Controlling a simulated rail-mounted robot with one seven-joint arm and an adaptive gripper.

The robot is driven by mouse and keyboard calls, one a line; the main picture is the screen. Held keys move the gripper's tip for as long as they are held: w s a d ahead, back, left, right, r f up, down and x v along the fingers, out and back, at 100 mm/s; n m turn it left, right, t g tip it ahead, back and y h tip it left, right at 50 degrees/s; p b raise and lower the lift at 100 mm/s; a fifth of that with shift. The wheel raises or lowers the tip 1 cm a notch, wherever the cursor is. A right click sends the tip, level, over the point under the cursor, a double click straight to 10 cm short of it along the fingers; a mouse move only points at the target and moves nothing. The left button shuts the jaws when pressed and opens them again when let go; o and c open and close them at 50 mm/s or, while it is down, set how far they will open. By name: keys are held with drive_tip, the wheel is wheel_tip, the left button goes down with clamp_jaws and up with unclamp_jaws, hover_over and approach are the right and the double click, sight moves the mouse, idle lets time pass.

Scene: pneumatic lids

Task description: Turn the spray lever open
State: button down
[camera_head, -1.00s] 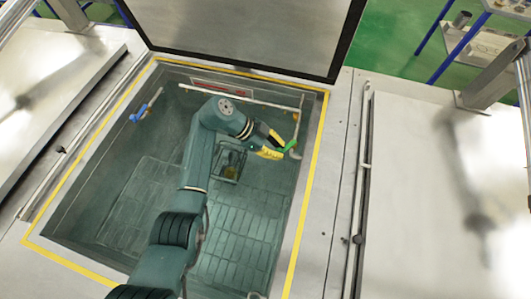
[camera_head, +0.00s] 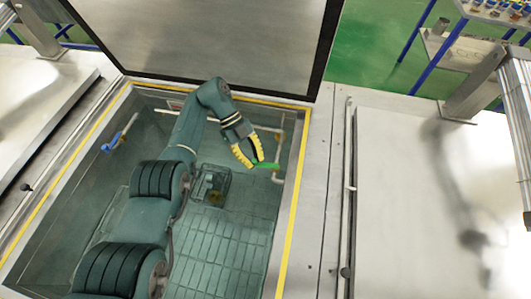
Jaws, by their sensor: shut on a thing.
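A green lever (camera_head: 264,165) sits by a pale pipe (camera_head: 279,172) near the right wall of the sunken tank. My gripper (camera_head: 256,163), with yellow fingers, reaches down to it from the upper left and is shut on the green lever. The fingers hide part of the lever, and the exact contact is too small to make out. The lever lies roughly level across the picture. A blue lever (camera_head: 117,137) is on the tank's left wall, away from my gripper.
A raised lid (camera_head: 215,45) stands behind the tank. A wire basket (camera_head: 211,183) is in the tank below my gripper. A yellow-edged rim (camera_head: 290,215) borders the tank. A flat metal lid (camera_head: 425,190) lies to the right.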

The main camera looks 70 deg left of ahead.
drive_tip(key=shift+a+m+g, duration=0.15)
drive_tip(key=shift+m+g, duration=0.15)
drive_tip(key=shift+w, duration=0.1)
drive_tip(key=c, duration=1)
unclamp_jaws()
drive_tip(key=shift+f, duration=0.1)
